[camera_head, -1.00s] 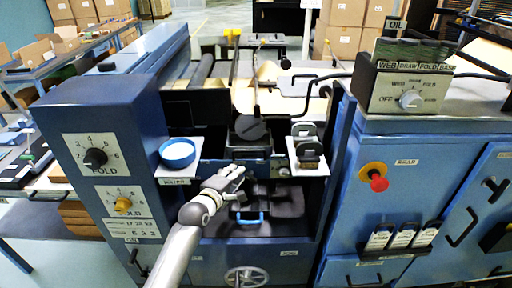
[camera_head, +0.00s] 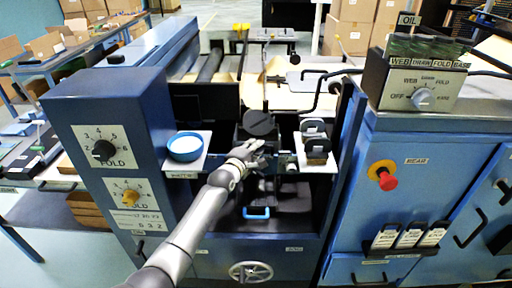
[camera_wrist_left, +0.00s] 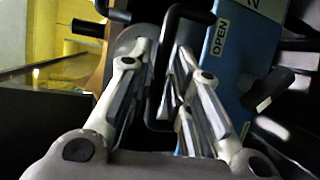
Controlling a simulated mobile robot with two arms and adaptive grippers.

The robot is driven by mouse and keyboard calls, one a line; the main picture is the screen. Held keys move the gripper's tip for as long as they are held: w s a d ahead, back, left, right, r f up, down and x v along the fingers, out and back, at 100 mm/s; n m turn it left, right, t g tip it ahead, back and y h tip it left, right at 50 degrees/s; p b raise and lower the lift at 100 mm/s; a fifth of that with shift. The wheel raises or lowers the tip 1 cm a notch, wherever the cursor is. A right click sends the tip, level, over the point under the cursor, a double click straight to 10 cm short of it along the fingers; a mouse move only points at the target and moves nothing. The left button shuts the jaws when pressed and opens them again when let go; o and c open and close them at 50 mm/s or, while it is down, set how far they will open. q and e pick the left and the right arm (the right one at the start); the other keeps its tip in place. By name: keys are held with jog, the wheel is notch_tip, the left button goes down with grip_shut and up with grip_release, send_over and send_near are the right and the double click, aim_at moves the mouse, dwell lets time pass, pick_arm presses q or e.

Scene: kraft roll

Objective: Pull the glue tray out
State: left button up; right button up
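My left gripper (camera_head: 256,152) reaches in from the left to the front of the machine's central bay, above a light blue handle (camera_head: 257,213) on a dark part low in the bay. No label that I can read marks the glue tray, so I cannot tell which part it is. In the left wrist view the left gripper (camera_wrist_left: 162,62) has its fingers apart, with a black bar handle (camera_wrist_left: 160,124) between them. I cannot tell if they touch it. A blue part marked OPEN (camera_wrist_left: 222,38) is beside it. My right gripper is not in view.
A blue-rimmed round dish (camera_head: 185,147) sits on a small shelf left of the bay. Dark rounded parts (camera_head: 315,140) stand on a shelf to the right. A red knob (camera_head: 387,182) and a handwheel (camera_head: 250,271) stick out from the front panels.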

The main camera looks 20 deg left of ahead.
pick_arm(q)
jog(key=shift+x, duration=0.75)
grip_shut()
